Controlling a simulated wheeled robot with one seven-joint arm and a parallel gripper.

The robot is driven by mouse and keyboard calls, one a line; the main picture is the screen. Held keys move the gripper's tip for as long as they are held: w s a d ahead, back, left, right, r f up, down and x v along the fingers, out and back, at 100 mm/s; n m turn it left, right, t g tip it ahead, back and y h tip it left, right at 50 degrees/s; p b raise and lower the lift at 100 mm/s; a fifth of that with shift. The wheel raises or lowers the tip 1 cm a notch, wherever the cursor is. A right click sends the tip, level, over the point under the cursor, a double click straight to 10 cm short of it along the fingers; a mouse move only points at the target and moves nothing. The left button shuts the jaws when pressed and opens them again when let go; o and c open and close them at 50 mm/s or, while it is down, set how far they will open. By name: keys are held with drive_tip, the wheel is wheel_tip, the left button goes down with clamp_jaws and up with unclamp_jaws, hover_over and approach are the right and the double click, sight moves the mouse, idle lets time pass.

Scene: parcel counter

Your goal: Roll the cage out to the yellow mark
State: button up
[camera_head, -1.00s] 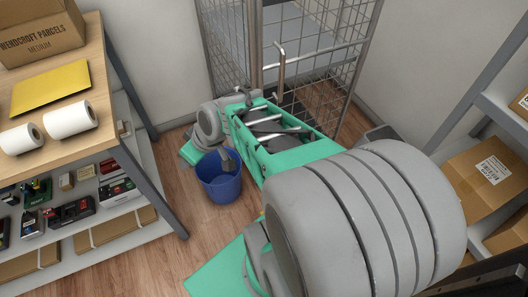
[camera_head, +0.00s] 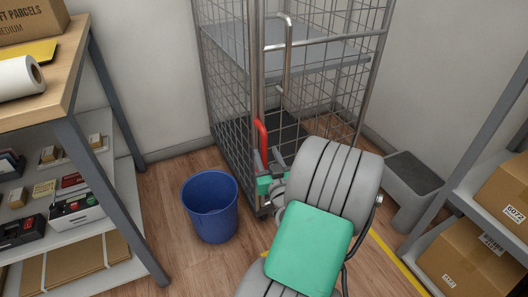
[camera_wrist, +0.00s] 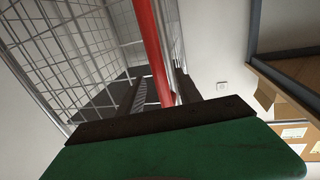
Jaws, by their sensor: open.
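The wire roll cage (camera_head: 225,100) stands upright against the back wall in the head view, with a grey shelf inside. A red handle (camera_head: 261,138) is on its near front corner post. My gripper (camera_head: 270,172) is at the handle's lower end, low on the cage front. In the wrist view, the red bar (camera_wrist: 152,45) passes between the dark fingers (camera_wrist: 158,90) of my open gripper; I cannot tell whether they touch it. A yellow line (camera_head: 398,262) on the floor shows at the lower right of the head view, partly hidden by my arm.
A blue bin (camera_head: 210,205) stands on the floor just left of the cage's front corner. A grey step stool (camera_head: 412,183) is to the right, beside a rack with cardboard boxes (camera_head: 462,265). A wooden-topped bench (camera_head: 62,75) is at left. Some wood floor (camera_head: 165,200) is clear between bench and bin.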

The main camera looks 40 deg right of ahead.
sight(265, 151)
drive_tip(key=shift+x, duration=1.55)
drive_tip(key=shift+c, duration=0.2)
drive_tip(key=shift+a, duration=0.1)
clamp_jaws()
